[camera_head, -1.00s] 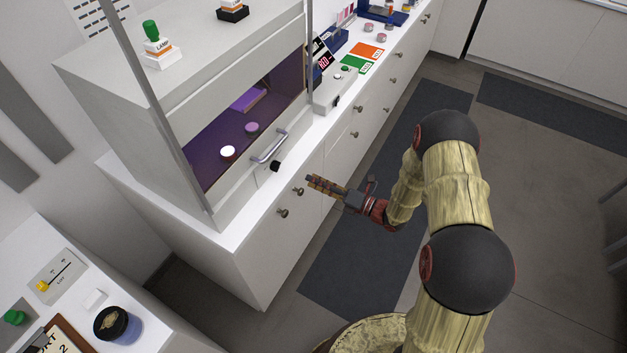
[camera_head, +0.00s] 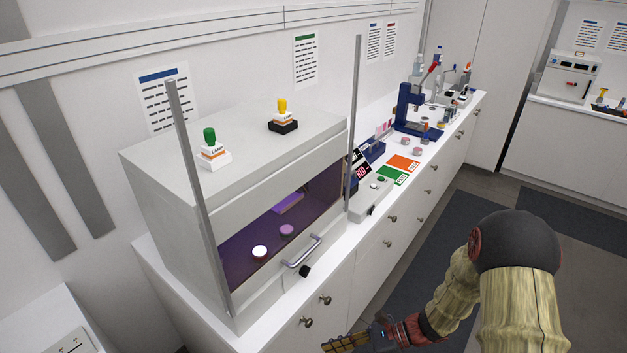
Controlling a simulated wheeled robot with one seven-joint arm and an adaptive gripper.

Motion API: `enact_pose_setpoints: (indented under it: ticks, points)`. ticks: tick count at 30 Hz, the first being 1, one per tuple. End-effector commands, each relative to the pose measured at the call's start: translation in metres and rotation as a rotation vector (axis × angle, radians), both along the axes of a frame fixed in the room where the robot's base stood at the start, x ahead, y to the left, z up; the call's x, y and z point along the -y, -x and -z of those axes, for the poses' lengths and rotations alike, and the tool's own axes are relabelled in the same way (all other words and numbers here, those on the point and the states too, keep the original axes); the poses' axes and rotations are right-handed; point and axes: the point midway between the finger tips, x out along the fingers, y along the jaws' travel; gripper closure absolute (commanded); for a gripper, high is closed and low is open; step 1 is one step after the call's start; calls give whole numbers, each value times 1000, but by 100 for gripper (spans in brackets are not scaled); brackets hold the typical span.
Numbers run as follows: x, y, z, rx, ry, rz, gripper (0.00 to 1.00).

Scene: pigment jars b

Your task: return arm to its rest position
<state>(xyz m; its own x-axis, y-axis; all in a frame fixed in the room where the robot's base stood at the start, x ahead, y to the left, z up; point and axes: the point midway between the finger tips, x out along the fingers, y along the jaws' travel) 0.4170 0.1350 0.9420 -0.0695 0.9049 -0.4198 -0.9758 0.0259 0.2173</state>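My arm (camera_head: 520,300) comes up from the lower right, with its dark round joint and ribbed tan links in view. My gripper (camera_head: 345,343) is at the bottom edge of the picture, partly cut off, in front of the white counter's drawers. It touches nothing that I can see. Its fingers look close together, but the view is too small and cropped to tell whether it is open or shut.
A grey cabinet (camera_head: 165,200) with a half-raised front and handle (camera_head: 302,251) stands on the counter; two round jars (camera_head: 260,251) sit inside. Drawer knobs (camera_head: 325,299) protrude near my gripper. Dark floor mats (camera_head: 425,232) lie right of the counter.

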Motion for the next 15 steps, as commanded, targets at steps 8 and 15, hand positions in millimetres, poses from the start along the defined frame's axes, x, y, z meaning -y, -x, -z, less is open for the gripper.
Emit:
enact_pose_setpoints:
  ticks: [8,15]
  points:
    - [50,66,-58,487,295,-602,72]
    - [102,89,-107,811,540,-1014,72]
